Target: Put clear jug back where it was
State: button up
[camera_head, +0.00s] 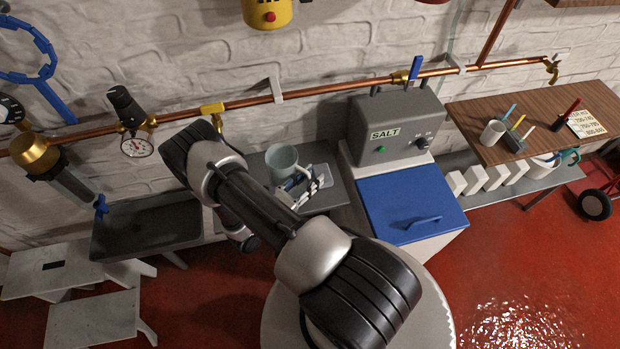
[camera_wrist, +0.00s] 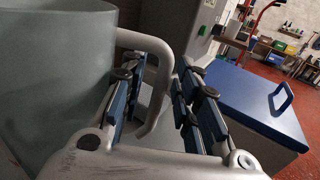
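The clear jug (camera_head: 281,160) stands upright, as far as I can tell, over the grey counter near the brick wall in the head view. In the wrist view the jug (camera_wrist: 50,75) fills the left side, with its handle (camera_wrist: 160,58) curving to the right. My gripper (camera_wrist: 158,78) is at the handle, with one finger on each side of it. The fingers look apart, with a gap showing beside the handle. In the head view my gripper (camera_head: 299,186) is just in front of the jug, partly hidden by my arm. The jug's base is hidden.
A salt machine (camera_head: 397,128) with a blue lid (camera_head: 410,205) stands to the right. A dark sink (camera_head: 150,228) is to the left. A copper pipe (camera_head: 330,88) runs along the wall behind. A wooden shelf (camera_head: 560,115) with a mug (camera_head: 492,133) is at far right.

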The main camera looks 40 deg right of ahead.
jog(key=shift+r, duration=0.15)
jog(key=shift+a+p, duration=0.3)
jog(key=a+p, duration=0.2)
jog(key=a, duration=0.9)
jog(key=a+r+m+g+y, duration=0.25)
jog(key=r+m+y, duration=0.2)
jog(key=r, duration=0.65)
jog(key=a+r+m+g+y, duration=0.1)
jog(key=r+m+g+y, duration=0.4)
jog(key=r, duration=0.6)
jog(key=s+a+r+m+t+y, duration=0.4)
jog(key=s+r+t, duration=0.1)
jog(key=r, duration=0.3)
jog(key=s+a+r+m+t+y, duration=0.4)
jog(key=s+r+t, duration=0.2)
jog(key=r+t, duration=0.1)
jog(key=shift+a+r, duration=0.2)
jog(key=shift+r, duration=0.55)
